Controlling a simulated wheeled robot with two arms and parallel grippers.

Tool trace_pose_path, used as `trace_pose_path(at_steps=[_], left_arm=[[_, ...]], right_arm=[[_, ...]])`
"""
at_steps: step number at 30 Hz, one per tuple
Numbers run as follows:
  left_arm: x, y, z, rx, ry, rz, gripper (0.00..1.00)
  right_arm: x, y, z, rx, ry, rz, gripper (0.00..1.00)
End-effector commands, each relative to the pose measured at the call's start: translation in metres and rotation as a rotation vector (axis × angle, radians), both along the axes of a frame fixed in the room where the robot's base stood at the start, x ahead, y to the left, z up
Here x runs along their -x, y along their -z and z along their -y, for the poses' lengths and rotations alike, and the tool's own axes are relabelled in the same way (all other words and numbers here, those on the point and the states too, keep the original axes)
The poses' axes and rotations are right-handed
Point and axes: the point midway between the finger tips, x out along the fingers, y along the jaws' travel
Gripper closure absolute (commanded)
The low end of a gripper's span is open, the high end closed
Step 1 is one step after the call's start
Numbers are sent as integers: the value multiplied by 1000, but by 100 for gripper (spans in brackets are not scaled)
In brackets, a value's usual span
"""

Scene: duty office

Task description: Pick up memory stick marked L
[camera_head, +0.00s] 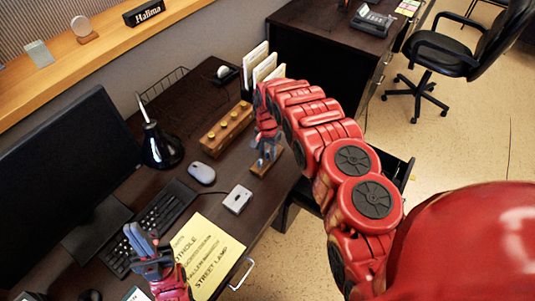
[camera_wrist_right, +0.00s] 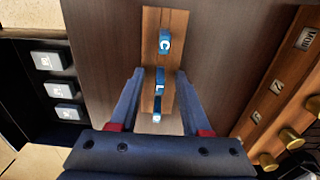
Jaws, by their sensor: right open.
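Blue memory sticks stand in a row on a wooden strip (camera_wrist_right: 151,30) in the right wrist view. The stick marked L (camera_wrist_right: 159,86) is in the middle, between the stick marked C (camera_wrist_right: 165,42) and a third stick (camera_wrist_right: 156,117) whose mark I cannot read. My right gripper (camera_wrist_right: 158,74) is open, with its fingers on either side of the strip around the L stick. I cannot tell whether they touch it. In the head view my right gripper (camera_head: 266,152) is over the strip, hiding most of the sticks. My left gripper (camera_head: 139,234) is near the keyboard.
A wooden board with brass knobs (camera_head: 226,127) stands close beside the strip. An open drawer (camera_wrist_right: 35,93) holds more marked blocks. A mouse (camera_head: 202,173), a small grey box (camera_head: 237,199), a yellow sheet (camera_head: 207,252) and a black lamp (camera_head: 161,148) are on the desk.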

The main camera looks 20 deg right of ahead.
Motion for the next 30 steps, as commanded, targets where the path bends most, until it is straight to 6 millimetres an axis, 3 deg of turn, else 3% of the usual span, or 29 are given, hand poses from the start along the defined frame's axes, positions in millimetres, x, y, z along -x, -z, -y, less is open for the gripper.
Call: trace_pose_path(at_steps=[2,9,10,25,30], left_arm=[[0,0,0,0,0,0,100],[0,0,0,0,0,0,100],[0,0,0,0,0,0,100],[0,1,0,0,0,0,100],[0,4,0,0,0,0,100]], right_arm=[[0,0,0,0,0,0,54],[0,0,0,0,0,0,98],[0,0,0,0,0,0,100],[0,-1,0,0,0,0,100],[-1,-10,0,0,-1,1,100]])
